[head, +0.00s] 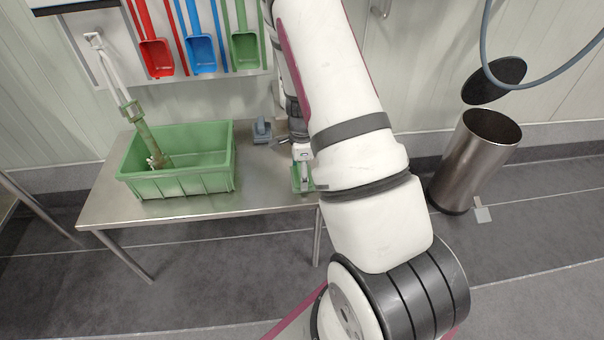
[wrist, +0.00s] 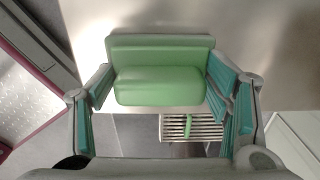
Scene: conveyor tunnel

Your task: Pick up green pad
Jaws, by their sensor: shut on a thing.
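The green pad (wrist: 160,84) is a block with a thinner back plate, between the two teal-lined fingers of my gripper (wrist: 160,92) in the wrist view. The fingers press on its left and right ends. In the head view the green pad (head: 297,186) shows below my gripper (head: 303,168), at the right end of the steel table (head: 260,196), partly hidden by my gripper and arm. I cannot tell whether the pad touches the table or is slightly above it.
A green crate (head: 205,183) stands on the table's left part, with a green pole-like tool (head: 150,145) inside. A small grey-blue object (head: 262,130) sits near the wall. Coloured scoops (head: 200,50) hang above. A steel bin (head: 475,160) stands right. A floor grate (wrist: 205,130) lies below the table edge.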

